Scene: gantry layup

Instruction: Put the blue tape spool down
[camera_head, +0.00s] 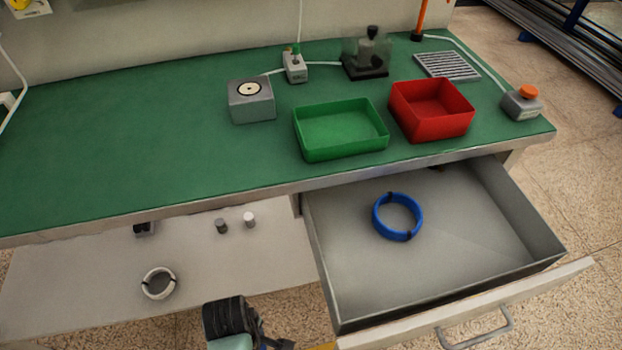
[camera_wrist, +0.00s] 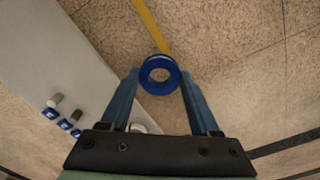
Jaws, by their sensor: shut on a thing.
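The blue tape spool (camera_wrist: 147,83) is a small blue ring with a pale core. In the wrist view it sits between the fingertips of my gripper (camera_wrist: 160,76), which is shut on it and holds it over the tan floor, beside the pale lower shelf (camera_wrist: 60,45).
The open drawer (camera_head: 455,262) holds a blue coil (camera_head: 378,222) with dark ties. The lower shelf (camera_head: 80,285) carries a white coil (camera_head: 147,288) and small cylinders. The green bench top (camera_head: 120,130) has a green bin (camera_head: 340,147) and red bin (camera_head: 432,127); its left is clear.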

